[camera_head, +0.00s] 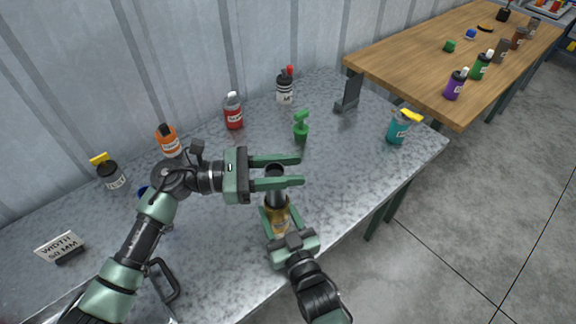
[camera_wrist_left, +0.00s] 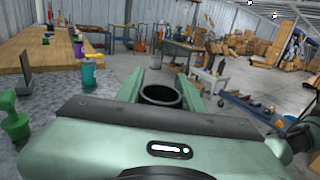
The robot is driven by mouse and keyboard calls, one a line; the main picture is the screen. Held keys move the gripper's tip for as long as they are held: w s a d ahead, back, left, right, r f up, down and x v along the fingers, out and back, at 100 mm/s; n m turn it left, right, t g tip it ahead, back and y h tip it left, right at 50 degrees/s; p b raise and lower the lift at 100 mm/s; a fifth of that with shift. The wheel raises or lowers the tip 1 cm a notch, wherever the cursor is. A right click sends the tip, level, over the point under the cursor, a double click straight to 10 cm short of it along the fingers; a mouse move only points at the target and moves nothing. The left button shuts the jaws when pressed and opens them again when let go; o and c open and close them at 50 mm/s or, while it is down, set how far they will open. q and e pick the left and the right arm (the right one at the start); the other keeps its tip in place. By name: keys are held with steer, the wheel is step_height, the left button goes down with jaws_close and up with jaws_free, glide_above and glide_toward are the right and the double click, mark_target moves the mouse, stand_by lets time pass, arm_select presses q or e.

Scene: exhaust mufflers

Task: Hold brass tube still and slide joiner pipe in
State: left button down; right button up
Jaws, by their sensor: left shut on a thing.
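The joiner pipe (camera_head: 276,188) is a dark grey, upright pipe with an open top. My left gripper (camera_head: 284,171) is shut on it near its top. In the left wrist view the pipe's round open mouth (camera_wrist_left: 160,95) sits between the two green fingers. The brass tube (camera_head: 277,216) is gold coloured and stands directly below the pipe. My right gripper (camera_head: 279,217) has its fingers on both sides of the tube, near the table's front edge, and is shut on it. The pipe's lower end meets the tube's top; I cannot tell how deep it sits inside.
On the metal table (camera_head: 345,165) stand a green figure-like object (camera_head: 301,126), a red bottle (camera_head: 233,112), an orange bottle (camera_head: 168,140), a teal bottle (camera_head: 398,130) and a dark stand (camera_head: 347,95). A width sign (camera_head: 60,246) is at left. A wooden table (camera_head: 430,60) is behind right.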

arm_select(q)
steer(key=shift+f, duration=0.9)
steer(key=c, duration=0.8)
jaws_free()
steer(key=shift+f, duration=0.1)
steer(key=shift+a, duration=0.15)
steer(key=a, duration=1.1)
steer(key=shift+s+a, duration=0.35)
steer(key=shift+a, duration=0.05)
